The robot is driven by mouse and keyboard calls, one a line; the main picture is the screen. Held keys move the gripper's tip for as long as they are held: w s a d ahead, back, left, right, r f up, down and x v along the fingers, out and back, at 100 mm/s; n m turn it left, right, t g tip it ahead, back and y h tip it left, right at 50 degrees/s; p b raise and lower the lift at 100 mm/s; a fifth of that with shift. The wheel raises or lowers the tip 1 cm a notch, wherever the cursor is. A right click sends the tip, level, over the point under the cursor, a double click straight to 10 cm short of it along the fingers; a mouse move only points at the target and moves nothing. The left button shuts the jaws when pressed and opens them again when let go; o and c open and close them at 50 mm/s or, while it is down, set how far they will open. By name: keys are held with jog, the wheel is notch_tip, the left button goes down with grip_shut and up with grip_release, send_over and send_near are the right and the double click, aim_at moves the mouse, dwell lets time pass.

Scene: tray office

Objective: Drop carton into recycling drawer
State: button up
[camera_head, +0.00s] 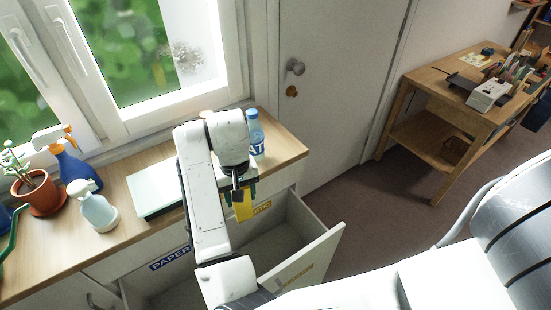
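My gripper (240,193) is at the front edge of the wooden counter, pointing down. A small yellow thing (243,210) with green beside it, which looks like the carton, hangs at its fingertips. The fingers are mostly hidden, but they appear closed on it. An open drawer (318,252) lies below and to the right of the gripper, and its visible inside is grey and looks empty. A yellow label (262,208) is on the cabinet above this drawer, partly hidden. My arm covers the drawer's left part.
A blue label reading PAPER (170,258) is left of my arm, above another open space. On the counter stand a blue bottle (256,138), a pale flat tray (150,190), spray bottles (98,210) and a potted plant (40,194). A wooden desk (440,110) stands right.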

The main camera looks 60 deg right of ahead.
jog(key=w+a+f+n, duration=0.3)
jog(key=a+n, duration=0.1)
jog(key=a, duration=0.4)
jog(key=w+a+f+n, duration=0.2)
jog(key=w+a+n, duration=0.2)
jog(key=a, duration=0.4)
jog(key=shift+a+f, duration=0.15)
jog(key=shift+f, duration=0.25)
